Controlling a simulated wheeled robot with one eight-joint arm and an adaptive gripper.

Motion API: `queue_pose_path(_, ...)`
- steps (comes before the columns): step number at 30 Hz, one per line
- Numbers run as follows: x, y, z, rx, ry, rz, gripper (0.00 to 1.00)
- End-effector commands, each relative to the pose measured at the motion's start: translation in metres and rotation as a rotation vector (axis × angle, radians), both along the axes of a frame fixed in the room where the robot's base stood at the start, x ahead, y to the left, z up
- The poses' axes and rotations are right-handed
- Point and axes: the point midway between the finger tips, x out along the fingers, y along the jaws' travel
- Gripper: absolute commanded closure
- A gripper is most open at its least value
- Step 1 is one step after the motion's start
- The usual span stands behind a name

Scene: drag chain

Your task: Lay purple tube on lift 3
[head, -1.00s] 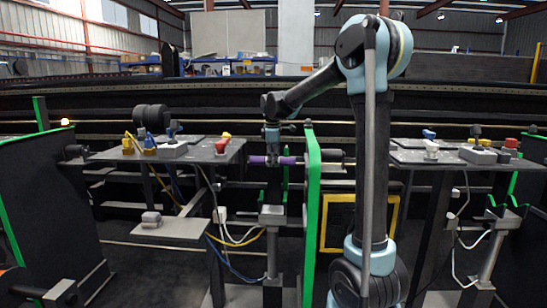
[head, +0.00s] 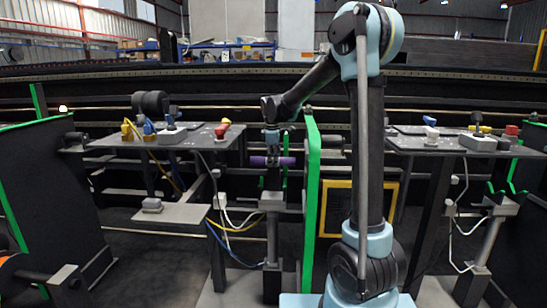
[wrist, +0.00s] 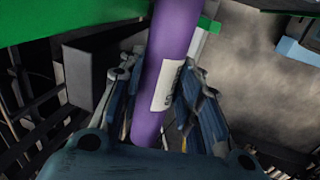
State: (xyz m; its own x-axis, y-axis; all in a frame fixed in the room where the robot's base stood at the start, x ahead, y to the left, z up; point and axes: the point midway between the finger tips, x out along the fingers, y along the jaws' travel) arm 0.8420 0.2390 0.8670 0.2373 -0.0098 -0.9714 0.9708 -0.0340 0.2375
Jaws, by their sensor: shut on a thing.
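The purple tube (head: 285,161) lies level between the jaws of my gripper (head: 272,150), just left of the tall green-edged panel (head: 312,200). In the wrist view the purple tube (wrist: 178,40) runs up from between the blue fingers of my gripper (wrist: 160,115), with a white label facing the camera. My gripper is shut on it. A grey post with a bracket (head: 272,202) stands directly below the tube; in the head view the tube appears above it, apart. I cannot tell which lift number this post carries.
A table (head: 110,141) with coloured connectors stands to the left, and another table (head: 400,143) to the right. A low shelf (head: 185,213) holds a grey block. Yellow, blue and white cables hang near the post. Another similar post (head: 490,240) stands at the right.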

Motion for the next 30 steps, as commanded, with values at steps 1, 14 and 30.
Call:
queue_pose_path(1,0.0,0.0,-0.003,0.0,0.0,0.0,1.0)
queue_pose_path(14,0.0,0.0,-0.031,0.0,0.0,0.0,1.0)
queue_pose_path(30,0.0,0.0,-0.066,0.0,0.0,0.0,1.0)
